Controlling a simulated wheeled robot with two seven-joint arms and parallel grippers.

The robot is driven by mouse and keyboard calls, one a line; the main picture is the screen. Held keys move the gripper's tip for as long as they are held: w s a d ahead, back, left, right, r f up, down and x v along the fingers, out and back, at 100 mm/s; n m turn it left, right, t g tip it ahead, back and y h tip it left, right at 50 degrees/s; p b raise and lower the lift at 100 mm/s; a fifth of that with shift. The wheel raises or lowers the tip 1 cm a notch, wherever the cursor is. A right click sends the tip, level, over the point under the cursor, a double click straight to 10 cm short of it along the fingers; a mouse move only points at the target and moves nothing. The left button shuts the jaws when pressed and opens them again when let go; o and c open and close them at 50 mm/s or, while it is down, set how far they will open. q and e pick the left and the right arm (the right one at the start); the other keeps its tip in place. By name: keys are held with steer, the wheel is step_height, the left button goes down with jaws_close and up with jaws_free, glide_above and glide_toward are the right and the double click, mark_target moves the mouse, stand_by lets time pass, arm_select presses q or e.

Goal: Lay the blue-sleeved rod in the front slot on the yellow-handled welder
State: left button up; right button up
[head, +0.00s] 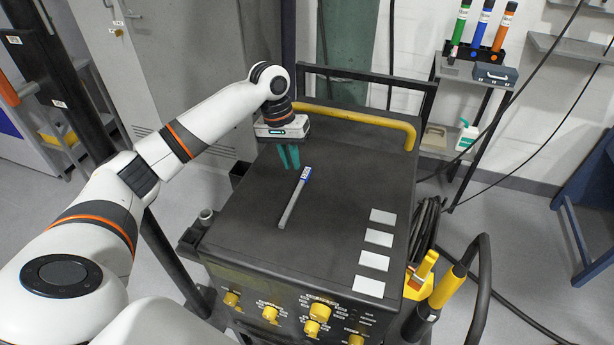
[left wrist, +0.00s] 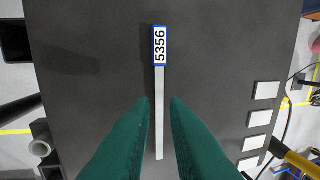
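The blue-sleeved rod (head: 293,200) is a thin grey rod with a blue-edged white sleeve at its far end. It lies on the dark top of the yellow-handled welder (head: 250,215). In the left wrist view the rod (left wrist: 159,85) runs upright in the picture, its sleeve reading 5356. My left gripper (head: 290,165) is above the welder top, near the sleeve end. Its teal fingers (left wrist: 160,100) are apart, with the rod below showing between them and nothing held. White rectangles line the welder's right side; the front one (head: 369,287) is nearest me. My right gripper is not in view.
The yellow handle (head: 350,118) crosses the back of the welder top. Yellow knobs (head: 318,312) are on its front, and cables and a torch (head: 447,288) hang at its right. Green, blue and orange tubes (head: 483,25) stand on a wall shelf. The middle of the top is otherwise clear.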

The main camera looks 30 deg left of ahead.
mark_target(298, 190)
arm_select(q)
steer(key=shift+d+f, duration=0.25)
steer(key=shift+f, duration=1)
steer(key=f, duration=0.1)
steer(key=f+p, duration=0.1)
steer(key=f, duration=0.1)
steer(key=f+p, duration=0.1)
steer(key=shift+d+f, duration=0.15)
steer(key=shift+d, duration=0.25)
steer(key=shift+f, duration=0.45)
jaws_close()
steer(key=shift+r, duration=0.1)
